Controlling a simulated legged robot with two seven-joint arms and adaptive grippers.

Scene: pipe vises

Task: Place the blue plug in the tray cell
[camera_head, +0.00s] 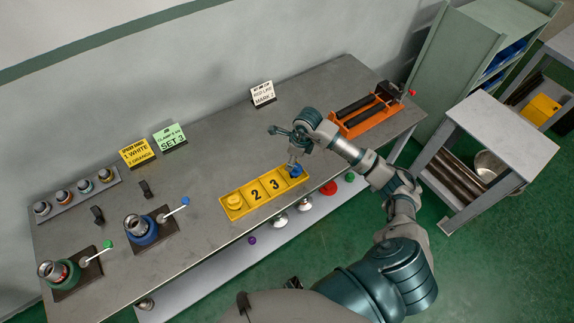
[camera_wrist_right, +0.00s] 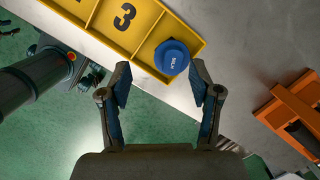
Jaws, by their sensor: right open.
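The blue plug (camera_wrist_right: 171,57) sits in the end cell of the yellow tray (camera_wrist_right: 108,18), beside the cell marked 3. It also shows at the tray's right end in the head view (camera_head: 297,171). My right gripper (camera_wrist_right: 163,88) is open, with its fingertips on either side of the plug and apart from it in the wrist view. In the head view my right gripper (camera_head: 293,163) is over the right end of the tray (camera_head: 265,193) and partly covers the plug.
A yellow round piece (camera_head: 235,201) sits in the tray's left cell. An orange vise (camera_head: 365,115) stands at the bench's right. Blue (camera_head: 141,230) and green (camera_head: 60,273) vises stand at left. Signs stand behind. The bench (camera_head: 215,160) behind the tray is clear.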

